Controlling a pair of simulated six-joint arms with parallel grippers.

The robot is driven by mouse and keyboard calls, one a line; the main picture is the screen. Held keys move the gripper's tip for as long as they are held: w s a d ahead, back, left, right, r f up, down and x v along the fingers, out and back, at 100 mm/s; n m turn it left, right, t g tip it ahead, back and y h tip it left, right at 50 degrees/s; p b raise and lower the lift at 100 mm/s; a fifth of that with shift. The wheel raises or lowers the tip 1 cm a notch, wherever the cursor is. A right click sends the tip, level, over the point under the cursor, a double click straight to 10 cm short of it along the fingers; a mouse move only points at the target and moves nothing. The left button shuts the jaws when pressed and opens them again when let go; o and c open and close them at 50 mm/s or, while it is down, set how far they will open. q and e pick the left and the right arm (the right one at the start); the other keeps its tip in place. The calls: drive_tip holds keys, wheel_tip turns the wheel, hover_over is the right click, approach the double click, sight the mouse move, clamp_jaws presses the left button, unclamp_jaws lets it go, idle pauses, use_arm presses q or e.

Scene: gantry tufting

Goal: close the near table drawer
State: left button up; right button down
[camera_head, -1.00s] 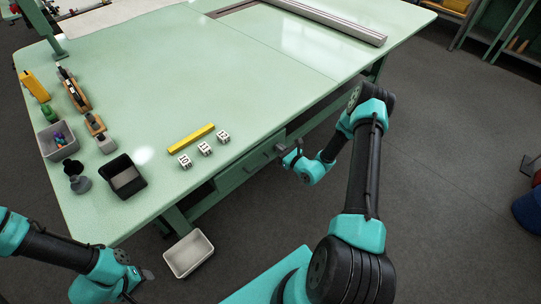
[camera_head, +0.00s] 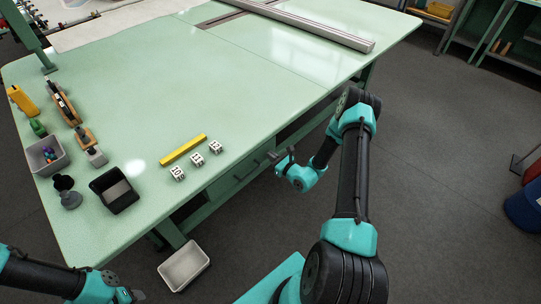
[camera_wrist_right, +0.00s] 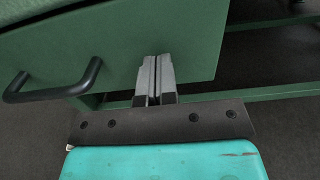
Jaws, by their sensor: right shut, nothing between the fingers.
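The near table drawer (camera_head: 238,177) is a green front under the table's near long edge. In the right wrist view its green front (camera_wrist_right: 115,55) fills the upper part, with a black bar handle (camera_wrist_right: 60,93) at left. My right gripper (camera_head: 281,158) is at the drawer's right end in the head view. In the right wrist view its fingers (camera_wrist_right: 156,65) are together and empty, in front of the drawer face right of the handle; I cannot tell if they touch it. My left gripper (camera_head: 135,296) is low at the bottom left, mostly cut off.
The green table (camera_head: 190,95) carries a yellow bar (camera_head: 183,150), several white numbered blocks (camera_head: 197,160), a black tray (camera_head: 114,191) and a grey bin (camera_head: 44,155). A white bin (camera_head: 184,266) is on the floor below the near edge.

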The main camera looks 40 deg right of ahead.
drive_tip(key=s+d, duration=0.2)
drive_tip(key=s, duration=1)
drive_tip(key=shift+s, duration=0.4)
drive_tip(key=s+a+n+g+y, duration=0.2)
drive_tip(key=a+n+g+y, duration=0.25)
drive_tip(key=a, duration=0.35)
drive_tip(key=s+a+n+g+y, duration=0.2)
drive_tip(key=a+n+g+y, duration=0.25)
drive_tip(key=a, duration=0.45)
drive_tip(key=s+a+f+n+g+h, duration=0.25)
drive_tip(key=s+a+n+g, duration=0.35)
drive_tip(key=s+n+g, duration=0.6)
drive_tip(key=w+a+r+n+t+h, duration=0.1)
drive_tip(key=w+n+t+h, duration=0.3)
drive_tip(key=w+n, duration=0.6)
drive_tip(key=shift+w+a+r+n+h, duration=0.15)
drive_tip(key=shift+a+r+n+h, duration=0.2)
drive_tip(key=shift+n+h, duration=0.35)
drive_tip(key=shift+d, duration=0.1)
